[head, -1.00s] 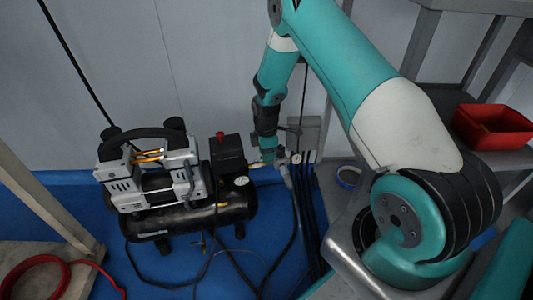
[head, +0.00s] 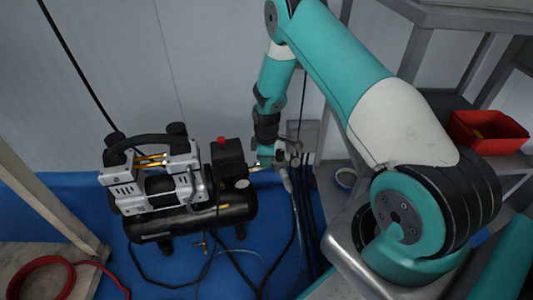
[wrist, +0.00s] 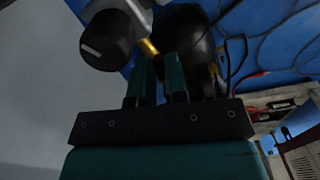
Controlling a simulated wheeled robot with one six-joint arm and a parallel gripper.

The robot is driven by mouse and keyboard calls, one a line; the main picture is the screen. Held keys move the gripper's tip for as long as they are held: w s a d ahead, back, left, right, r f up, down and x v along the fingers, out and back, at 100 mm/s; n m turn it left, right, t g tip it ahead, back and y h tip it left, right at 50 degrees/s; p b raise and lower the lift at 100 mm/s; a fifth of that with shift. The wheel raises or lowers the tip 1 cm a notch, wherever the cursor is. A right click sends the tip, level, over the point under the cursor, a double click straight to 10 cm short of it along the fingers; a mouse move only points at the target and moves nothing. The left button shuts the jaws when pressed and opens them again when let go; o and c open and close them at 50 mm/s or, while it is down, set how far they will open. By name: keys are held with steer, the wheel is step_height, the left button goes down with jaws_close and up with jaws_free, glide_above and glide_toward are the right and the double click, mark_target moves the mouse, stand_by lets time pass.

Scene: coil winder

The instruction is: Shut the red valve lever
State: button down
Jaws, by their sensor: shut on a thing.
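My gripper (head: 267,158) points down at the pipe fittings just right of the air compressor (head: 165,192). In the wrist view its two green fingers (wrist: 159,68) are close together with a narrow gap, beside a brass fitting (wrist: 148,47). They seem to be shut on the valve lever, but the lever's red surface is not clearly seen in either view; the fingers hide that spot. A grey hose end hangs just right of the gripper in the head view.
A red knob (head: 221,140) tops the compressor's black box. A small grey wall box (head: 304,132) and black cables stand close right of the gripper. A red bin (head: 488,131) sits on the right shelf. A red hose (head: 45,268) lies at lower left.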

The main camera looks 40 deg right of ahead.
steer(key=shift+s+a+m+p, duration=0.3)
steer(key=shift+m+p, duration=0.4)
steer(key=shift+m, duration=0.65)
steer(key=shift+s+a+m+p, duration=0.15)
steer(key=shift+a+m+p, duration=0.25)
steer(key=shift+m+p, duration=0.7)
steer(key=shift+s+a+m+p, duration=0.2)
steer(key=shift+a+m+p, duration=0.15)
steer(key=shift+m, duration=1.3)
steer(key=c, duration=1.1)
jaws_free()
steer(key=shift+c, duration=0.2)
step_height(320, 180, up, 18)
steer(key=p, duration=0.5)
steer(key=shift+f, duration=0.25)
steer(key=shift+d, duration=0.1)
